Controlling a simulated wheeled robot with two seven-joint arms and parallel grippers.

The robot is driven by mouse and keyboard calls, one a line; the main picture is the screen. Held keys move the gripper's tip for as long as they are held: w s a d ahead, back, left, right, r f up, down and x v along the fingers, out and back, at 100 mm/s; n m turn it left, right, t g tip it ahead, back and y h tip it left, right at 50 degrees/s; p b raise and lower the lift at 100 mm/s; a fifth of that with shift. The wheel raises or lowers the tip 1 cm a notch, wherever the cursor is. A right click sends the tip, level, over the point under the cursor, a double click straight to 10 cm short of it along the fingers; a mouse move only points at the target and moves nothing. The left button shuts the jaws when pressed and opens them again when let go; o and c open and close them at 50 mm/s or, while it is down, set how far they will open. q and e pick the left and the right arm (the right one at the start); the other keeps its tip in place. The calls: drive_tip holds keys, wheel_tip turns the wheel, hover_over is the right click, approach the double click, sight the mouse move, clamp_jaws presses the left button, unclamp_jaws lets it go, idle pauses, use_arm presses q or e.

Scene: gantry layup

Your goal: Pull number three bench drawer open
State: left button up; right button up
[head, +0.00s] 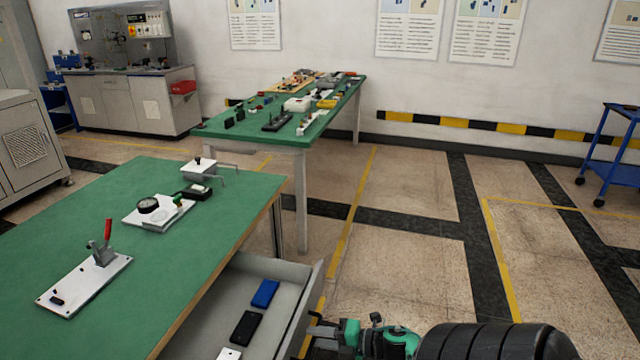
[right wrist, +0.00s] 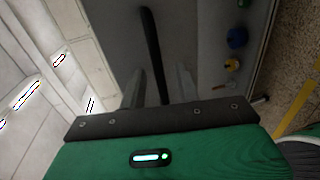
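One drawer (head: 285,265) of the near green-topped bench (head: 215,225) stands open on its right side, its front panel (head: 307,305) facing the floor aisle. A blue block (head: 265,293), a black block (head: 245,328) and a white one lie inside. No drawer number is readable. My right gripper (head: 320,325) is at the outer face of this drawer's front. In the right wrist view, a dark handle bar (right wrist: 151,50) runs between the fingers of the right gripper (right wrist: 160,82), with a gap showing on each side. My left gripper is not in view.
A toggle clamp on a white plate (head: 85,283) and a dial gauge on a plate (head: 158,212) sit on the near bench. A second green bench (head: 240,138) with many parts stands behind.

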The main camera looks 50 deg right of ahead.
drive_tip(key=shift+s, duration=0.15)
drive_tip(key=v, duration=1.3)
drive_tip(key=shift+s+d, duration=0.2)
drive_tip(key=shift+d, duration=0.05)
